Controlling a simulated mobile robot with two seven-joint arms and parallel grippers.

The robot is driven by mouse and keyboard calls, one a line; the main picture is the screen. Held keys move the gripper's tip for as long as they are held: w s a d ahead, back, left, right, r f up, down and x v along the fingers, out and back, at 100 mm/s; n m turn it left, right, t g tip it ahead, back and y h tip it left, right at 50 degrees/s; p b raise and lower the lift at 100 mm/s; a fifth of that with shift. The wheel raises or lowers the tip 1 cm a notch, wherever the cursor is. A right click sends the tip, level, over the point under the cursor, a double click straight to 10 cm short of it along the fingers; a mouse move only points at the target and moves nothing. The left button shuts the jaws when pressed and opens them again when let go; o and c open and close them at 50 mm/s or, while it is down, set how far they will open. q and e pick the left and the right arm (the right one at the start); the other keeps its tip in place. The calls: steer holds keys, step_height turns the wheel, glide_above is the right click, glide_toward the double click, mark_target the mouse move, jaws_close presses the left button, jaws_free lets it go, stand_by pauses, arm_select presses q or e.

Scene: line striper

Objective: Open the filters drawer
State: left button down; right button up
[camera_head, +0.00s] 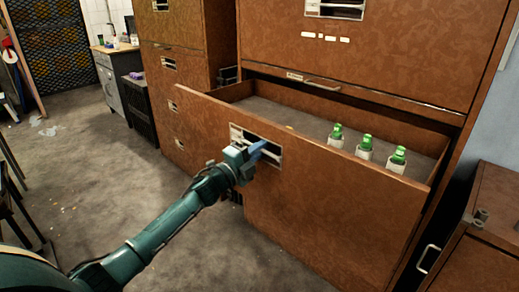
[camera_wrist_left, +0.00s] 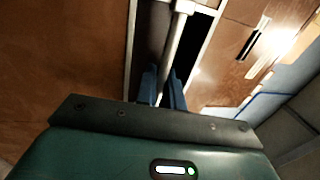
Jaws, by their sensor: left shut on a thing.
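The filters drawer (camera_head: 330,205) is a wide brown drawer low in the cabinet, and it stands pulled well out. Inside are several green-topped items (camera_head: 365,147), standing in white holders towards the right. My left gripper (camera_head: 257,149) is at the recessed handle plate (camera_head: 240,133) on the drawer's front. In the left wrist view, the blue fingers (camera_wrist_left: 163,88) are shut around a pale metal handle bar (camera_wrist_left: 176,45). My right gripper is in neither view.
Another brown cabinet (camera_head: 170,75) with closed drawers stands to the left. A smaller brown cabinet (camera_head: 475,245) with a white handle is at the lower right. The concrete floor (camera_head: 90,185) at left is mostly clear.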

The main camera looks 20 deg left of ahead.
arm_select(q)
steer(key=c, duration=1.6)
jaws_free()
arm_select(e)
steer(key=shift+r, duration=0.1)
arm_select(q)
steer(key=shift+s, duration=0.1)
steer(key=shift+v, duration=6.5)
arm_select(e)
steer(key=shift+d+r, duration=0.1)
